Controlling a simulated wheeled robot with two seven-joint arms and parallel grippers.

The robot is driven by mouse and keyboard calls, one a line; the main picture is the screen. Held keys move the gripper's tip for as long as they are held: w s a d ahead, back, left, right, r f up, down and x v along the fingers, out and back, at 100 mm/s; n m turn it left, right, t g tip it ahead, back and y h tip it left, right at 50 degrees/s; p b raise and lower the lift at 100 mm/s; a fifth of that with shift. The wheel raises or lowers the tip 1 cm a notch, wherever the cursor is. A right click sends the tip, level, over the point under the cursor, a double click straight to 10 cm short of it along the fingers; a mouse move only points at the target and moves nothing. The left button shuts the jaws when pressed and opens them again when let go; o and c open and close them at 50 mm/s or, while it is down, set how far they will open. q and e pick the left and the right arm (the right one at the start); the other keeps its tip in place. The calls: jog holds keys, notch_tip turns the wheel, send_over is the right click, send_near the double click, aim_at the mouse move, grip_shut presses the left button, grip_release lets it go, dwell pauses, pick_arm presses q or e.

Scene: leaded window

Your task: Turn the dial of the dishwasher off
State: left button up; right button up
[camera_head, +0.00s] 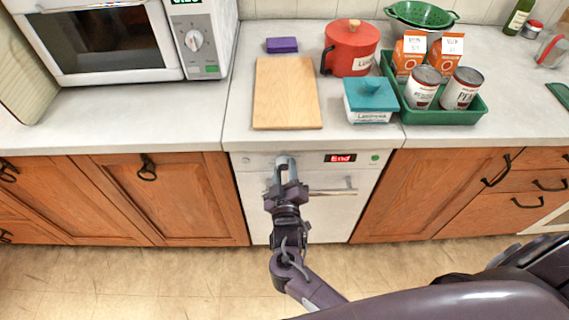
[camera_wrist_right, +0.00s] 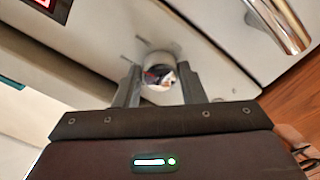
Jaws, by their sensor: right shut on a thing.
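The white dishwasher (camera_head: 330,205) stands under the counter, and its red display (camera_head: 340,158) reads "End". The dial (camera_wrist_right: 159,72) is a round knob with a shiny face on the front panel, seen in the right wrist view. My right gripper (camera_head: 286,166) is at the panel, left of the display, with its fingers shut on the dial from both sides. In the right wrist view my right gripper (camera_wrist_right: 158,88) has one finger on each side of the knob. In the head view the gripper mostly hides the dial. My left gripper is not in view.
The dishwasher handle (camera_head: 335,190) sticks out below the panel, close to my right gripper. Above, the counter holds a cutting board (camera_head: 287,93), a red pot (camera_head: 352,50), a teal-lidded box (camera_head: 370,100) and a green tray (camera_head: 410,116). A microwave (camera_head: 205,45) stands at left.

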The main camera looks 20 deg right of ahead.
jog(key=n+p, duration=0.1)
jog(key=n, duration=0.1)
jog(key=n+p, duration=0.1)
jog(key=shift+r+n+p, duration=0.3)
jog(key=shift+n+p, duration=0.1)
jog(key=n+p, duration=0.3)
jog(key=n, duration=0.1)
jog(key=shift+n, duration=0.3)
jog(key=n+p, duration=0.1)
jog(key=n, duration=0.2)
jog(key=shift+p, duration=0.3)
jog(key=shift+n+p, duration=0.7)
jog(key=shift+n, duration=1.4)
jog(key=shift+f, duration=0.1)
jog(key=o, duration=1)
